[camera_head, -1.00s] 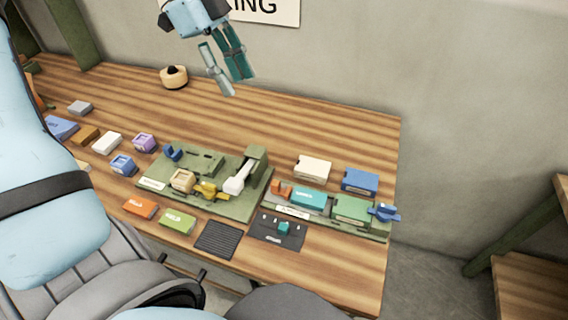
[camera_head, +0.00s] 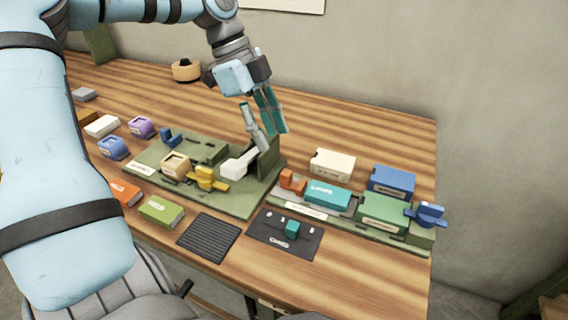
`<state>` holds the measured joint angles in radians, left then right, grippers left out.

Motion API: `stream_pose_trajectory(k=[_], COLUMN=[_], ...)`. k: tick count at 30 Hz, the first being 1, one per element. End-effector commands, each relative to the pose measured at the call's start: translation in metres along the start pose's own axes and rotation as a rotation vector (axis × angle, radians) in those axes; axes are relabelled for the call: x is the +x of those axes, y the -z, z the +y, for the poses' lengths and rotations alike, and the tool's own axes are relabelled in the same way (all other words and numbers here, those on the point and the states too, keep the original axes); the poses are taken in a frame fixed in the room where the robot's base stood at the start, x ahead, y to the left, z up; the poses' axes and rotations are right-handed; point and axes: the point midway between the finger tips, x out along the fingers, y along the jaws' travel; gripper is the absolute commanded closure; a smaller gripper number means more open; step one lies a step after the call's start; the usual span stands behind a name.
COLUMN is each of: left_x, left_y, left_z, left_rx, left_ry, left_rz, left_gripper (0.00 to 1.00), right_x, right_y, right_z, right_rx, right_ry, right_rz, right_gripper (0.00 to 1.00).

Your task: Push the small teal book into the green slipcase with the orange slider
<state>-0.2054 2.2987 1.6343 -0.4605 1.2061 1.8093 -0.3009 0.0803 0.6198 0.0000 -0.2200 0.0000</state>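The small teal book (camera_head: 327,197) lies flat on the grey-green fixture at the right, between the orange slider (camera_head: 292,182) on its left and the green slipcase (camera_head: 382,212) on its right. The book appears outside the slipcase; any small gap at the slipcase is hard to judge. My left gripper (camera_head: 272,139) hangs above the back right of the neighbouring green fixture, behind and left of the orange slider. Its fingers are apart with nothing between them. It is near the white lever (camera_head: 240,164), but contact is not clear. My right gripper is not in view.
A blue clamp (camera_head: 427,215) sits at the slipcase's right end. Cream (camera_head: 332,165) and blue (camera_head: 392,180) boxes stand behind. In front lie a dark panel with a teal knob (camera_head: 292,228) and a ribbed black mat (camera_head: 208,238). The back right of the table is clear.

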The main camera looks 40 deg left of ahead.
Motion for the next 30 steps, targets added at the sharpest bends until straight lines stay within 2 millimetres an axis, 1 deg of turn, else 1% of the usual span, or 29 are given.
stream_pose_trajectory(k=[1,3,6,10,13,19,20,24,27,30], left_x=[0.018,0.039,0.064,0.084,0.09,0.09,0.09,0.09,0.09,0.089], left_y=[-0.002,-0.002,-0.001,0.0,0.0,0.001,0.001,0.001,0.001,0.001], left_z=[0.001,0.001,0.001,0.0,0.0,-0.001,-0.001,-0.001,-0.001,-0.001], left_rx=[0.001,0.001,0.0,0.001,0.002,0.002,0.002,0.002,0.002,0.002], left_ry=[-0.005,-0.006,-0.005,-0.002,-0.002,-0.001,-0.001,-0.001,-0.001,-0.001], left_rz=[-0.001,-0.001,-0.001,-0.001,-0.001,0.0,0.0,0.0,0.0,0.0], left_gripper=[0.62,0.62,0.62,0.62,0.62,0.62,0.63,0.86,1.0,1.0], right_x=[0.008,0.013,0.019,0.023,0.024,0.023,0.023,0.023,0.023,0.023], right_y=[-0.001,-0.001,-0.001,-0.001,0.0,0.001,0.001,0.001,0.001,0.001], right_z=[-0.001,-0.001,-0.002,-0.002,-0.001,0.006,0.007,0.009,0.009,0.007], right_rx=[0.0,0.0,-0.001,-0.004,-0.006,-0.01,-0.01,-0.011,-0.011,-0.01], right_ry=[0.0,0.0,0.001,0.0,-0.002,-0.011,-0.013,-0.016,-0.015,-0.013], right_rz=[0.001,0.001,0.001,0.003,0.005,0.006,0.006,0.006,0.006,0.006], right_gripper=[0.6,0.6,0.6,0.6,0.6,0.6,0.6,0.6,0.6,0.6])
